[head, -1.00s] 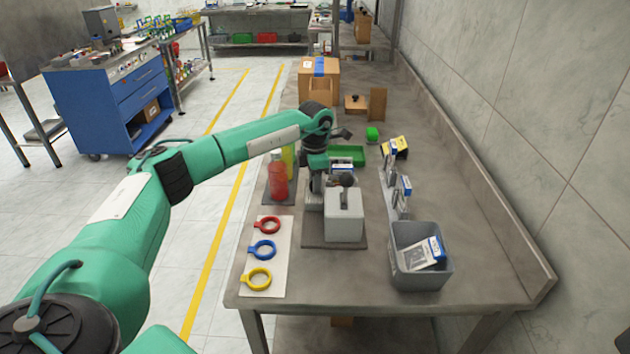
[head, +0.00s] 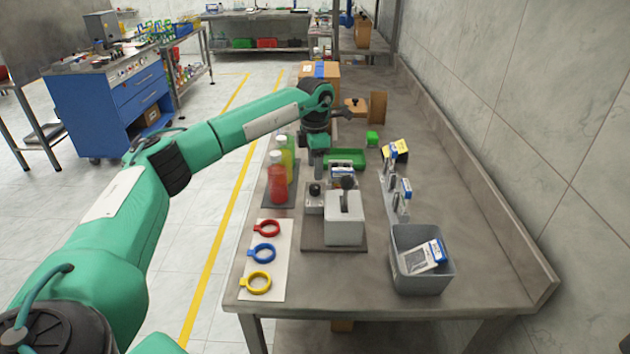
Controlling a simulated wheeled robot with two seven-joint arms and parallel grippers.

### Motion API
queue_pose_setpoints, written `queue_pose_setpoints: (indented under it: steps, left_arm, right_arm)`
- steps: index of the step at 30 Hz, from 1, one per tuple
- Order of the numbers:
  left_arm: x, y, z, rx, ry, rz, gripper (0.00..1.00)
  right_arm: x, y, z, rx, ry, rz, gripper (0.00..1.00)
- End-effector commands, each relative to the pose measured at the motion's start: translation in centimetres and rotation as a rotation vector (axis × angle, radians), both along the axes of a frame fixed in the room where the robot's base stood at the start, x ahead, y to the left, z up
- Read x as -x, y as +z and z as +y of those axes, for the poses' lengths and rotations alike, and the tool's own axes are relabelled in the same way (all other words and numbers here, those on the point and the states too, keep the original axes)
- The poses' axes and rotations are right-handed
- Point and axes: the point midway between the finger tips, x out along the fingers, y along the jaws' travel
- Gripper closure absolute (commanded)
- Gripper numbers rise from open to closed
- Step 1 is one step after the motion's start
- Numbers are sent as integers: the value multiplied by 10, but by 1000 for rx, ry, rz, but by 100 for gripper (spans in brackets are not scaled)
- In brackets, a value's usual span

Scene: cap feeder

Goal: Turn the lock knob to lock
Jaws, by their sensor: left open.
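The cap feeder is a light grey box (head: 344,231) on a dark base plate in the middle of the table, with a slot in its top and a dark round-ended lever (head: 347,184) behind it. A small grey block with a dark round knob (head: 315,188) stands at its left rear; I take this as the lock knob. Its turned angle is too small to read. My left gripper (head: 319,176) points down just above and behind the knob, apart from it as far as I can tell. It is open and empty. My right gripper is not in view.
Red (head: 278,184) and yellow bottles stand on a dark mat to the left. A white board (head: 275,284) holds red, blue and yellow rings. A grey bin (head: 422,283) with a packet stands at right. A green tray (head: 346,155) lies behind the feeder.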

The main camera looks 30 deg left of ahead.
Motion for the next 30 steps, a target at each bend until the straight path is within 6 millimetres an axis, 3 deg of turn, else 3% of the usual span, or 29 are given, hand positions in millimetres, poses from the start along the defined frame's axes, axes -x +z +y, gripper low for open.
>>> queue_pose_setpoints:
  steps: [6, 12, 30]
  left_arm:
    - [0, 46, 0, 1, 1, -3, 50]
    - [0, 69, 0, 1, 1, -1, 50]
    - [0, 73, 0, 0, 1, 0, 50]
  right_arm:
    - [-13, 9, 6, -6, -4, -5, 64]
    - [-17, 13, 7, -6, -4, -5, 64]
    - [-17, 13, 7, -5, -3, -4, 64]
